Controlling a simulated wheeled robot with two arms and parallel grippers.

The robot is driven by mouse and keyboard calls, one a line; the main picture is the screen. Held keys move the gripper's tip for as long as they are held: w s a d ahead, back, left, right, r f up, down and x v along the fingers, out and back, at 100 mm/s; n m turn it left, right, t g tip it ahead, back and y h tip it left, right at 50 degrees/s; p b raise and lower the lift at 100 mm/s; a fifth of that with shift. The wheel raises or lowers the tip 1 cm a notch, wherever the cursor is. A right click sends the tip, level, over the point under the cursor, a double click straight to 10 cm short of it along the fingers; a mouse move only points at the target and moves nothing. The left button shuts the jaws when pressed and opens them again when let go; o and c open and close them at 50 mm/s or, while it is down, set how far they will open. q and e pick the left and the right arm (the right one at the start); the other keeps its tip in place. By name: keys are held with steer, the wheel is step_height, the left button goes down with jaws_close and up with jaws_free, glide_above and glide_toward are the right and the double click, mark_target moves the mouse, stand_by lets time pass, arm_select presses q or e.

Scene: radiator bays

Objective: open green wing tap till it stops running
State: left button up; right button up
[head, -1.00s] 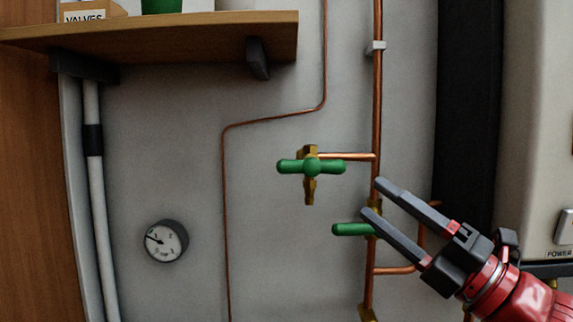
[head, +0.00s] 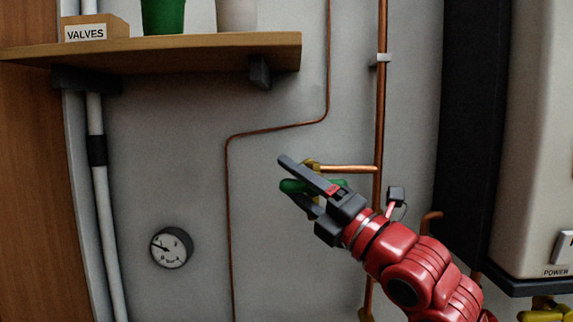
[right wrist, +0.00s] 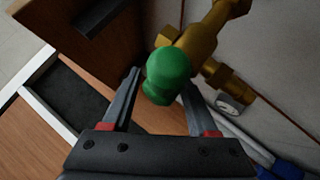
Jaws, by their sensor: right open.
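The green wing tap (head: 293,186) sits on a brass body (head: 314,168) at the end of a short copper branch. My right gripper (head: 284,175) is at the tap, its open fingers on either side of the handle, hiding much of it. In the right wrist view, the rounded green handle (right wrist: 168,76) is between the two fingers, in front of the brass body (right wrist: 210,35). Small gaps seem to remain; I cannot tell whether either finger touches it. No running water is visible. My left gripper is out of view.
A vertical copper pipe (head: 381,120) runs right of the tap. A wooden shelf (head: 180,50) juts out above left. A gauge (head: 171,247) is on the wall. A white boiler casing (head: 537,130) stands right. My right arm hides the lower pipework.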

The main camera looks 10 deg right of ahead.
steer(key=shift+x, duration=0.8)
jaws_close()
